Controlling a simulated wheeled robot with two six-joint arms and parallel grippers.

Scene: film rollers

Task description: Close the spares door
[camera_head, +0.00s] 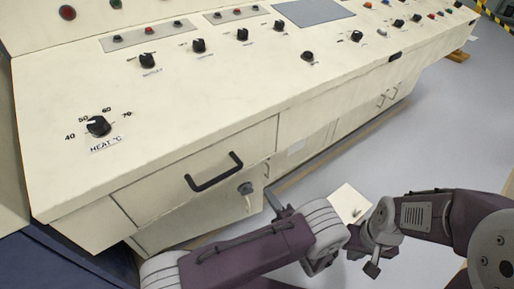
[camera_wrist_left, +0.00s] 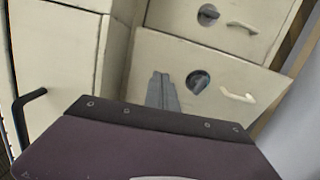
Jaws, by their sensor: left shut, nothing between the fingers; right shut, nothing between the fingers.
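The cream console (camera_head: 200,100) has a drawer with a black handle (camera_head: 214,172). Below it is a cream door panel (camera_head: 205,215) with a round lock and a small pale handle (camera_head: 248,203). No spares label is readable, and I cannot tell whether this panel is fully flush. My left gripper (camera_head: 277,203) is shut and empty, just right of that panel. In the left wrist view its fingers (camera_wrist_left: 162,92) overlap a lower panel (camera_wrist_left: 225,75) with a round lock (camera_wrist_left: 198,81) and pale handle (camera_wrist_left: 237,96). My right gripper (camera_head: 373,268) is shut and empty over the floor.
More cabinet fronts with handles (camera_head: 386,98) run along the console to the right. A black handle (camera_wrist_left: 30,98) stands out at the left wrist view's left edge.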

